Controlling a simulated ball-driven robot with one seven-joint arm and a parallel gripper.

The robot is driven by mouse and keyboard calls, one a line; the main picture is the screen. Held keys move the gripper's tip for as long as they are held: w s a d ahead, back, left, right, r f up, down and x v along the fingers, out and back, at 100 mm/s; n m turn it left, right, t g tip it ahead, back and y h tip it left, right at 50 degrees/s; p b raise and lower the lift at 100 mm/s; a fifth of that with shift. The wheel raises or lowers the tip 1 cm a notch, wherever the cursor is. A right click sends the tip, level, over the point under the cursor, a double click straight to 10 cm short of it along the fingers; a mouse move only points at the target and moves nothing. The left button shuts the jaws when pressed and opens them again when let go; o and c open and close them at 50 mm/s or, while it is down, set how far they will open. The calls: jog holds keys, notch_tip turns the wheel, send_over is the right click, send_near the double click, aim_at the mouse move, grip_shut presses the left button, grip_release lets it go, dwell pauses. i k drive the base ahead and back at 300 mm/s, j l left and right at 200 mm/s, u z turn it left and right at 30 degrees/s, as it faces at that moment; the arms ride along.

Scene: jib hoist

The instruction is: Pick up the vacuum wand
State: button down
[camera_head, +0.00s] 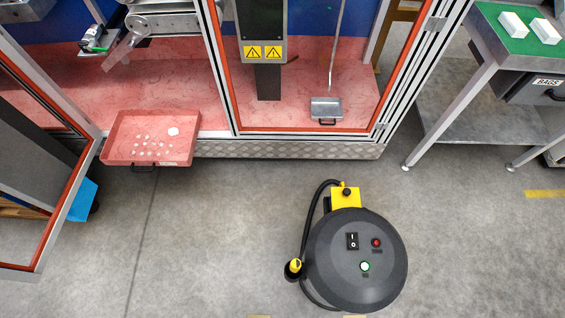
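The vacuum (357,285) is a dark grey round canister on the floor at the lower middle, with a rocker switch, a red button and a lit green button on its top. A yellow block (345,199) sits at its back edge. A black hose (306,228) curves from there down the canister's left side. A small yellow and black piece (294,267) stands at the canister's left; it looks like the top of the vacuum wand, seen from above. The rest of its length cannot be made out. My gripper is not in view.
A machine with a silver frame (290,149) stands at the back. A red tray (150,158) with white bits juts from it. An open door (62,222) is at left, with a blue object (83,199) behind. A workbench (480,78) is at right. Floor around the vacuum is clear.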

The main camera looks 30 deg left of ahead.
aim_at(292, 270)
jog(key=k+u, duration=0.25)
jog(key=k, duration=0.35)
jog(key=k+j+u, duration=0.3)
jog(key=k, duration=0.3)
jog(key=i, duration=0.5)
jog(key=i+j+z, duration=0.1)
jog(key=i, duration=0.4)
